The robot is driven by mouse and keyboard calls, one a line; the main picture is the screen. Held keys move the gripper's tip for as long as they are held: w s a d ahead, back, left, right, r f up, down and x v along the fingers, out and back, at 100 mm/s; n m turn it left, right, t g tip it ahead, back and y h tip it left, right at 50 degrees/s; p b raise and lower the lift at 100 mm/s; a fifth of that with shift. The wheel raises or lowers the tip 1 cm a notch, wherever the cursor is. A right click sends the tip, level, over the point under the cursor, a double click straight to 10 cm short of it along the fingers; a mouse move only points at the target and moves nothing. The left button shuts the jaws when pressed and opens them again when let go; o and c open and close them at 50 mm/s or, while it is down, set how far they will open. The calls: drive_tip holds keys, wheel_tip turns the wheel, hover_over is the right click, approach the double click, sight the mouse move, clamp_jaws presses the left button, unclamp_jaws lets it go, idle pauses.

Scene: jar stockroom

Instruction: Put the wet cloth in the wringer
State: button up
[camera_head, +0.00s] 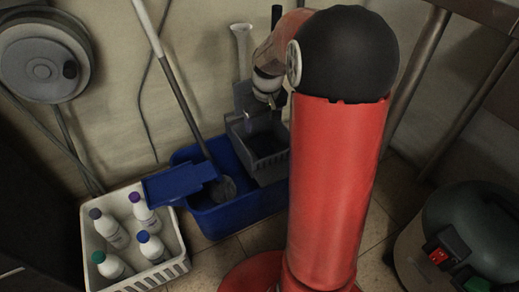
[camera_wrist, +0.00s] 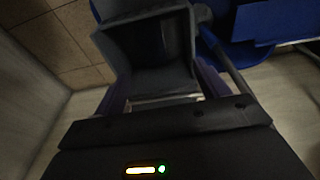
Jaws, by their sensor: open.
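The grey wringer (camera_head: 268,160) sits on the right end of the blue bucket (camera_head: 238,212). My gripper (camera_head: 262,112) is in front of the wall, just above the wringer, partly hidden against its grey back. In the wrist view my gripper (camera_wrist: 162,85) is open, its dark fingers spread apart with nothing seen held between them. The wringer (camera_wrist: 155,80) opens beyond them, its inside dark. I cannot clearly make out the wet cloth in either view. A small round grey thing (camera_head: 223,189) lies in the bucket; I cannot tell whether it is the cloth.
A white basket (camera_head: 178,270) with several bottles stands left of the bucket. A dark green and grey machine (camera_head: 470,225) stands at the right. A hose reel (camera_head: 43,55) hangs on the wall.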

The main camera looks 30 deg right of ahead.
drive_tip(key=s+a+r+t, duration=0.2)
drive_tip(key=s+a+r, duration=0.75)
drive_tip(key=s, duration=0.25)
drive_tip(key=s+a+t, duration=0.1)
drive_tip(key=s+a, duration=0.2)
drive_tip(key=s, duration=0.8)
drive_tip(key=shift+a+r+t, duration=0.3)
drive_tip(key=shift+a+r, duration=0.05)
drive_tip(key=shift+r, duration=0.05)
wheel_tip(320, 180, up, 10)
drive_tip(key=p, duration=0.9)
drive_tip(key=shift+f, duration=0.25)
